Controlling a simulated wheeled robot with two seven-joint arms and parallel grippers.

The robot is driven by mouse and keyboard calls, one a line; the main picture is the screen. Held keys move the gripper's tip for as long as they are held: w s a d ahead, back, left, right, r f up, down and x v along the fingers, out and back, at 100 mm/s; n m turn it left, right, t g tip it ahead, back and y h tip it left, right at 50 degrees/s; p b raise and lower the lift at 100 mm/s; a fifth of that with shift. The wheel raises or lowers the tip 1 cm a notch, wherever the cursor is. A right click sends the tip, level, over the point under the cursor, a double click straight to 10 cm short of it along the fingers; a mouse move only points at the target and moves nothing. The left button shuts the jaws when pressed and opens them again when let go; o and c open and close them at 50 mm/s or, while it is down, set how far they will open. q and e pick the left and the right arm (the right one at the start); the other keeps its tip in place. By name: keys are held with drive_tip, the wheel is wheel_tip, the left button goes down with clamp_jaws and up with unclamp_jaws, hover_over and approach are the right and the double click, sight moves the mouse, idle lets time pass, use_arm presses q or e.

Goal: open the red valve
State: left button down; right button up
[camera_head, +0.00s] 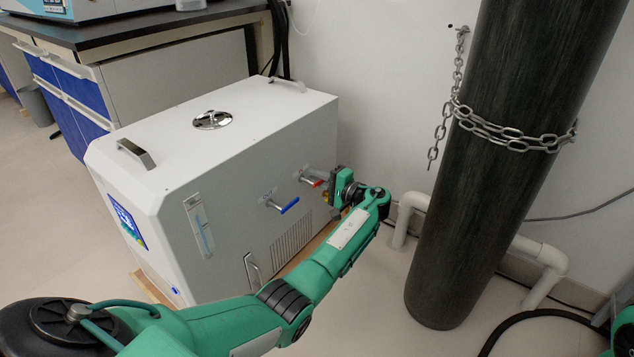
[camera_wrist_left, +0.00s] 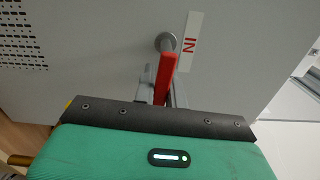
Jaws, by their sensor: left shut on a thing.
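The red valve handle (camera_head: 311,181) is on the side of the white distiller box (camera_head: 222,170). In the left wrist view the red handle (camera_wrist_left: 165,73) hangs from a round metal stem (camera_wrist_left: 165,42), beside a label reading "IN" (camera_wrist_left: 191,42). My left gripper (camera_head: 329,184) reaches in from the right of the valve and is shut on the red handle. Its fingers (camera_wrist_left: 165,92) are partly hidden behind the dark wrist edge. My right gripper is out of view.
A blue valve handle (camera_head: 289,205) sits left of the red one. A dark gas cylinder (camera_head: 490,170) with a chain (camera_head: 510,138) stands to the right of my left arm. White pipes (camera_head: 545,265) run low along the wall. A lab bench (camera_head: 130,30) stands behind.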

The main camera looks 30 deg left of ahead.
use_arm(q)
drive_tip(key=shift+d+n, duration=0.1)
drive_tip(key=shift+n, duration=0.4)
drive_tip(key=c, duration=1.4)
unclamp_jaws()
drive_tip(key=shift+r, duration=0.15)
drive_tip(key=shift+c, duration=0.2)
drive_tip(key=shift+d, duration=0.1)
